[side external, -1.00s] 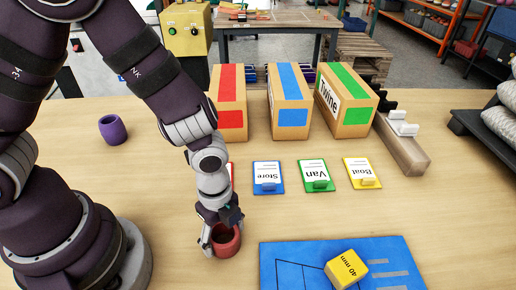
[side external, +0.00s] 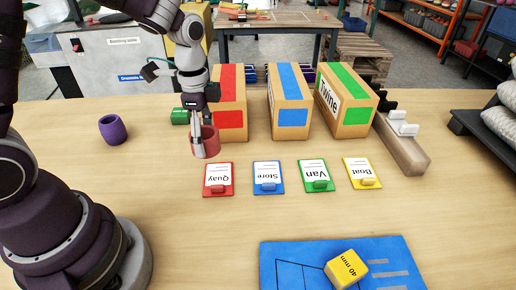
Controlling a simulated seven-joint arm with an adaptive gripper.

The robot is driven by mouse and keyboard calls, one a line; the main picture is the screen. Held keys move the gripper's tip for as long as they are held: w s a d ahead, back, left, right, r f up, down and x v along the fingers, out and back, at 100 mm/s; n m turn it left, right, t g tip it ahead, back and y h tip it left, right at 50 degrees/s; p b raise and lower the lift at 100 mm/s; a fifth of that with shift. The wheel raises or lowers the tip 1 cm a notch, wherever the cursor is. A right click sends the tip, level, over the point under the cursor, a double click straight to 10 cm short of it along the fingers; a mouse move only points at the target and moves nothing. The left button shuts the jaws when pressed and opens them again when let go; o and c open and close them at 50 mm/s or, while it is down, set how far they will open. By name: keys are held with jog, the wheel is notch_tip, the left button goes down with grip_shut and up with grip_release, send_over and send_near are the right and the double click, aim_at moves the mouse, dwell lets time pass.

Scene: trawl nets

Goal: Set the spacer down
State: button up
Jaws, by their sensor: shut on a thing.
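The spacer, a dark red hollow cylinder (side external: 210,143), is gripped at its wall by my gripper (side external: 199,148) in the side external view. The fingers partly hide its left side. It is roughly upright, behind the red Quay card (side external: 218,179) and in front of the red-striped box (side external: 230,100). I cannot tell whether its base touches the table or hangs a little above it.
A purple cup (side external: 112,130) stands to the left. A green object (side external: 180,116) shows behind my gripper. Store (side external: 268,178), Van (side external: 316,176) and Boat (side external: 362,173) cards lie in a row. A blue mat (side external: 290,258) bears a yellow block (side external: 346,269). The table's front middle is clear.

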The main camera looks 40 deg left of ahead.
jog(key=a+n, duration=0.5)
jog(key=a, duration=0.5)
jog(key=n, duration=0.2)
send_over(164, 154)
jog(key=f, duration=0.2)
jog(key=shift+n, duration=0.3)
notch_tip(164, 154, down, 7)
jog(key=shift+a+f, duration=0.1)
jog(key=shift+f, duration=0.05)
jog(key=shift+f, duration=0.1)
jog(key=o, duration=1.1)
jog(key=shift+o, duration=0.2)
